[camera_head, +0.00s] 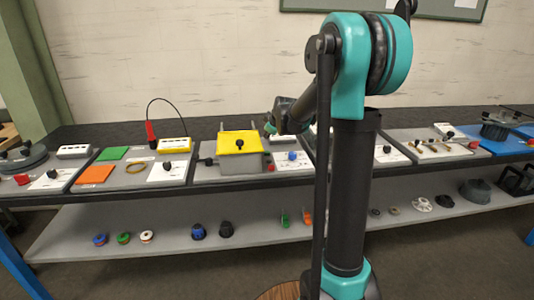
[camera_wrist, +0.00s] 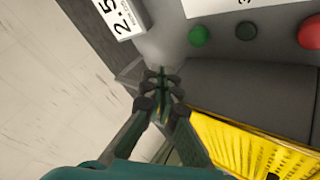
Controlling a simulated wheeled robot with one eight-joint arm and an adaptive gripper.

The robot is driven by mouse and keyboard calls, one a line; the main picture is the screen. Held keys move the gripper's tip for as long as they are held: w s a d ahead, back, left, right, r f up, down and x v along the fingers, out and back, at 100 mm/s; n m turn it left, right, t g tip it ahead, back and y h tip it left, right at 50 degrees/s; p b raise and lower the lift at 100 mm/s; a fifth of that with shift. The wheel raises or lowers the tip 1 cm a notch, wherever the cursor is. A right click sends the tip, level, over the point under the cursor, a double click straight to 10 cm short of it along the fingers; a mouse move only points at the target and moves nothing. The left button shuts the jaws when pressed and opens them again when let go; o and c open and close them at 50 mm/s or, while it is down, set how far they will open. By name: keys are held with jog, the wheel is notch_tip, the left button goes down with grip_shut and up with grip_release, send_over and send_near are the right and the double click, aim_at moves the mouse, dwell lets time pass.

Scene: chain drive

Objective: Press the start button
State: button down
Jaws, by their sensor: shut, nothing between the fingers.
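In the wrist view a green button (camera_wrist: 199,37), a dark button (camera_wrist: 245,31) and a large red button (camera_wrist: 310,33) sit in a row on a grey panel (camera_wrist: 175,35). I cannot read which one is marked start. My gripper (camera_wrist: 162,76) is shut and empty, its tips below and left of the green button in the picture; I cannot tell their height above the panel. In the head view my gripper (camera_head: 271,128) is small, just right of a yellow-topped grey box (camera_head: 239,142).
The yellow cover (camera_wrist: 250,145) is close to the right of my fingers in the wrist view. A white display block reading 2.5 (camera_wrist: 121,15) stands at upper left. Other stations line the bench, including a red-handled tool (camera_head: 151,132). A lower shelf (camera_head: 170,235) holds loose parts.

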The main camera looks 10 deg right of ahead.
aim_at(268, 153)
jog(key=shift+f, duration=2.45)
jog(key=shift+f, duration=0.1)
jog(key=shift+f, duration=0.3)
jog(key=shift+f, duration=0.55)
jog(key=shift+r, duration=0.1)
dwell(0.4)
jog(key=shift+r, duration=0.9)
jog(key=shift+r, duration=2.5)
